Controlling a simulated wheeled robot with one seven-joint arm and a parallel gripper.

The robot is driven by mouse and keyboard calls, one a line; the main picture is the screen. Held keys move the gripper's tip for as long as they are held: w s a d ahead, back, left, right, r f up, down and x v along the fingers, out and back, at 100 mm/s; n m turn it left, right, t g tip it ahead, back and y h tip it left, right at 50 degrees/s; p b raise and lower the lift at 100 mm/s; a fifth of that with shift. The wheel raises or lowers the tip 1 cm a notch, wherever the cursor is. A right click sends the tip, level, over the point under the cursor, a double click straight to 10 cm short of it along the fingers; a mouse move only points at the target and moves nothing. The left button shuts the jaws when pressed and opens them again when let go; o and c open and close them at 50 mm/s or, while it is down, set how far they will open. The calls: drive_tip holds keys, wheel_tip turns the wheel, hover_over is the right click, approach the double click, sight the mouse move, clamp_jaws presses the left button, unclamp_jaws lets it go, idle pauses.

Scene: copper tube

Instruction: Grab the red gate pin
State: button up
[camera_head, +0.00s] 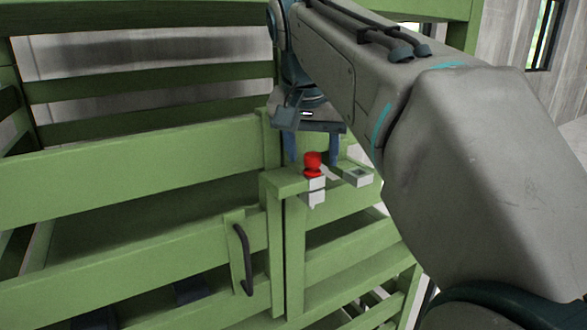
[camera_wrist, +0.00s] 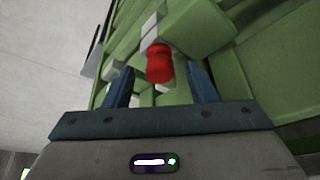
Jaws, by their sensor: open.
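The red gate pin (camera_head: 313,162) stands upright at the top of the green gate post, above a white bracket (camera_head: 314,191). In the wrist view the red pin (camera_wrist: 159,64) lies between the two blue fingers, nearer the left-right middle, with a gap on each side. My gripper (camera_head: 313,150) is open, its fingers hanging down on either side of the pin in the head view. It also shows in the wrist view (camera_wrist: 158,78). I cannot tell whether either finger touches the pin. The pin's lower shaft is hidden.
The green gate (camera_head: 130,245) has a dark curved handle (camera_head: 244,259) left of the post. A second white bracket (camera_head: 357,177) sits just right of the pin. Green rails (camera_head: 150,88) run behind. My arm covers much of the right side.

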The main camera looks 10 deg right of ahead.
drive_tip(key=shift+w+d+f, duration=0.1)
drive_tip(key=shift+w+f, duration=0.15)
drive_tip(key=shift+f, duration=0.45)
drive_tip(key=c, duration=1.1)
drive_tip(key=shift+r, duration=0.1)
